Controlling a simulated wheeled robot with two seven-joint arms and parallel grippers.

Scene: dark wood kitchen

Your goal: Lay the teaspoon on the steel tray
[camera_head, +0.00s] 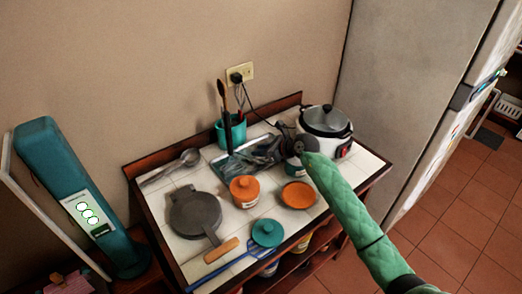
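A metal spoon (189,157) with a rounded bowl lies at the back left of the white tiled counter, its handle pointing to the left. It is the only metal spoon that I can make out. The steel tray (231,164) lies at the back middle, partly covered by dark grey shapes that I cannot clearly make out. My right arm comes in from the lower right. Its gripper (272,149) seems to be over the right part of the tray, far from the spoon. Its fingers are too small and dark to read. My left gripper is not in view.
A teal utensil pot (236,130) and a rice cooker (327,121) stand at the back.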

